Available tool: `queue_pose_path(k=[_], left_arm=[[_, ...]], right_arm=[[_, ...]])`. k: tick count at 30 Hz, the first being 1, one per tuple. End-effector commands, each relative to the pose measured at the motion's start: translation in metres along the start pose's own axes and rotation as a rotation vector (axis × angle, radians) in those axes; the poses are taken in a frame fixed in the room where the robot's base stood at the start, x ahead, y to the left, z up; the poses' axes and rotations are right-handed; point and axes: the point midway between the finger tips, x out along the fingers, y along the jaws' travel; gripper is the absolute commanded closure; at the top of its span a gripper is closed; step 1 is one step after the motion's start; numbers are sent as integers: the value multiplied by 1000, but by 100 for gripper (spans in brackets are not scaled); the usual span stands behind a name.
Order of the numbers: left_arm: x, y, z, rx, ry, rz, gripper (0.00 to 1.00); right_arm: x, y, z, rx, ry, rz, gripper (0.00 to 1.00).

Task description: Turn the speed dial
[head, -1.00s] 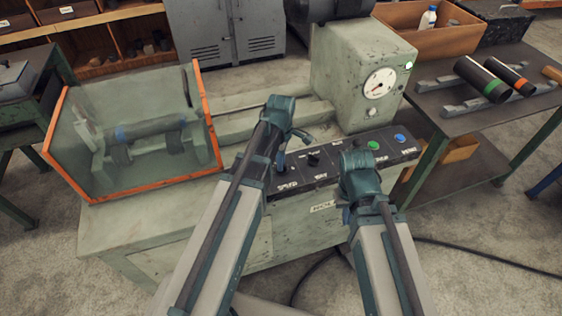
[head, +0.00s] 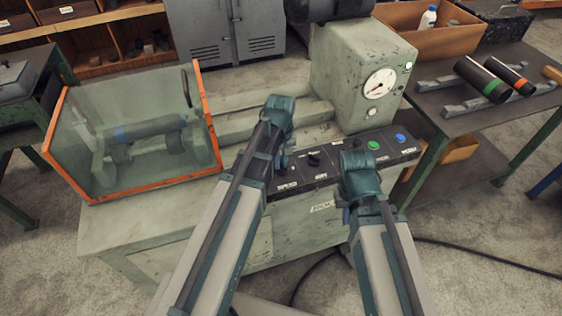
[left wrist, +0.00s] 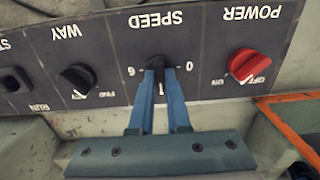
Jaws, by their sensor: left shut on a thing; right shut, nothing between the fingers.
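The speed dial (left wrist: 159,62) is a small black knob on the dark control panel, under the upside-down word SPEED in the left wrist view. Its scale shows 6 on the left and 0 on the right. My left gripper (left wrist: 160,78) is shut on the dial, with its blue fingers on either side of it. In the head view my left gripper (head: 284,163) is over the left end of the control panel (head: 321,181), and my arm hides the dial. My right gripper (head: 344,204) is shut and empty in front of the panel, apart from it.
The red POWER knob (left wrist: 243,64) and black WAY knob (left wrist: 77,76) flank the dial closely. Green (head: 374,145) and blue (head: 399,138) buttons are at the panel's right. A gauge (head: 379,83) stands above. An orange-edged guard (head: 208,120) is at the left.

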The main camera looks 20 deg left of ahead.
Motion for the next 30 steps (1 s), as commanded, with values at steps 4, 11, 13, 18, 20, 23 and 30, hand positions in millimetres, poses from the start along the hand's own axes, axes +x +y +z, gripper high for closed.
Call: queue_pose_path(k=[4, 11, 13, 18, 20, 23, 30], left_arm=[[0, 0, 0, 138, 0, 0, 100], [0, 0, 0, 356, 0, 0, 100], [0, 0, 0, 423, 0, 0, 100], [0, 0, 0, 585, 0, 0, 100], [0, 0, 0, 641, 0, 0, 100], [0, 0, 0, 736, 0, 0, 100], [0, 0, 0, 965, 0, 0, 100]], right_arm=[[0, 0, 0, 0, 0, 0, 100], [0, 0, 0, 0, 0, 0, 100], [0, 0, 0, 0, 0, 0, 100], [0, 0, 0, 0, 0, 0, 100], [0, 0, 0, 0, 0, 0, 100], [0, 0, 0, 0, 0, 0, 100], [0, 0, 0, 0, 0, 0, 100]])
